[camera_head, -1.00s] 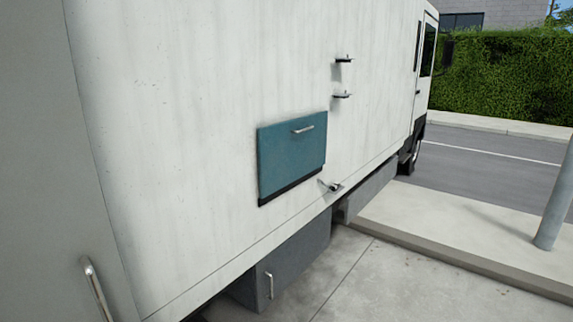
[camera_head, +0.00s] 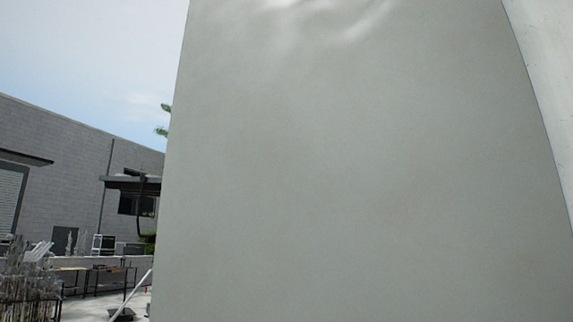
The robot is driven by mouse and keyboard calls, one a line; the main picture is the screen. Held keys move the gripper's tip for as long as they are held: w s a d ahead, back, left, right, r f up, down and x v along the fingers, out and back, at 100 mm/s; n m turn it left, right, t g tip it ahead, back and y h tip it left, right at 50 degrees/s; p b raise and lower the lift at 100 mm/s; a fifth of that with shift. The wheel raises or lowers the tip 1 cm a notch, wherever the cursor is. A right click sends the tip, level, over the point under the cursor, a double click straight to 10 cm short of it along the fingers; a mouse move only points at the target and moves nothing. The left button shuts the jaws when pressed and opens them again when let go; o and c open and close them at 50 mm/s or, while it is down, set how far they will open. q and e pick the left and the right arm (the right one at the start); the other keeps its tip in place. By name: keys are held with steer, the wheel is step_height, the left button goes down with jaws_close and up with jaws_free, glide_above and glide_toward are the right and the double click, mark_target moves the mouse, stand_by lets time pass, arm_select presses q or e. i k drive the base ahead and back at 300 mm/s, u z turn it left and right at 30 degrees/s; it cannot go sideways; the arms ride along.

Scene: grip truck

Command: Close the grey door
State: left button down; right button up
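A large, smooth light-grey panel (camera_head: 360,170) fills most of the head view at close range. It may be the grey door, but I cannot tell whether it is that door or another face of the truck, nor whether it stands open. No handle or hinge shows on it. Its left edge is upright and its right edge borders a strip of the white truck body (camera_head: 545,60). Neither of my grippers is in view.
Left of the panel, a grey block building (camera_head: 60,150) stands in the background. Dark-framed tables (camera_head: 95,280) and a rack of long thin items (camera_head: 28,285) stand on pale ground before it. The panel blocks the view straight ahead.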

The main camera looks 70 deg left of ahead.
mark_target(325, 160)
steer(key=k, duration=0.2)
steer(key=u, duration=2)
